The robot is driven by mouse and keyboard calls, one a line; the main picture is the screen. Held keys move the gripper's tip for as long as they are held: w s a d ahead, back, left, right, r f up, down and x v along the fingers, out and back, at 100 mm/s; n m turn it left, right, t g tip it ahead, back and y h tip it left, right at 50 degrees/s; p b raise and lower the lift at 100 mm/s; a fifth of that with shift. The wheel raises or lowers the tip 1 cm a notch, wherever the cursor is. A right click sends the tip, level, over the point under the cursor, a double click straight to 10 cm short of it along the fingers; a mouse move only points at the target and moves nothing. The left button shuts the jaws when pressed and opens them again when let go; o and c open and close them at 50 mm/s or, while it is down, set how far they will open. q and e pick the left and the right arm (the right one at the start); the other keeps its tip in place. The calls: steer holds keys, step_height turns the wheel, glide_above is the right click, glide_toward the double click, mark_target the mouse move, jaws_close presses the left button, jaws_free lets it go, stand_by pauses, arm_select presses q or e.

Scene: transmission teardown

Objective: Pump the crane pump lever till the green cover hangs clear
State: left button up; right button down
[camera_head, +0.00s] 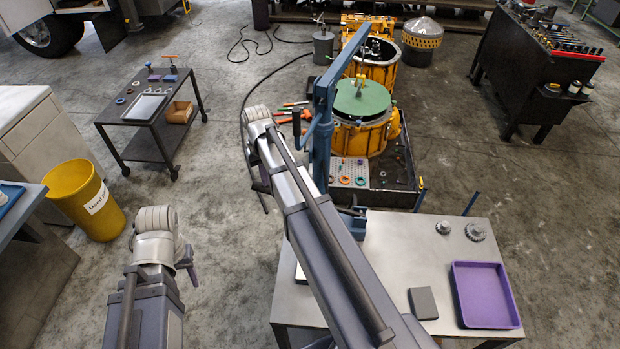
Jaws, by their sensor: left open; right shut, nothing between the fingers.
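The round green cover (370,102) is at the yellow transmission housing (360,138), below the blue crane's boom (346,62) and a yellow hook (360,84). I cannot tell whether a gap separates cover and housing. The crane's blue post (320,148) stands left of them. A dark upright grip (296,122), seemingly the pump lever's, shows left of the post. My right gripper (260,184) is shut and empty, left of the post and mostly hidden by its own arm. My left gripper (187,262) is open and empty at lower left, apart from the crane, its fingers partly hidden.
A light table (405,245) at front right bears a purple tray (485,295), a grey block (423,303) and two gears (476,232). A yellow bin (85,198) and a dark cart (150,135) stand left. A black workbench (535,65) stands right. Cables cross the floor.

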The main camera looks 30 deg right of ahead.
steer(key=s+d+r+p, duration=0.2)
steer(key=d+r+p, duration=0.1)
steer(key=r+p, duration=0.5)
steer(key=shift+s+d+r, duration=0.2)
steer(key=shift+s+r, duration=0.1)
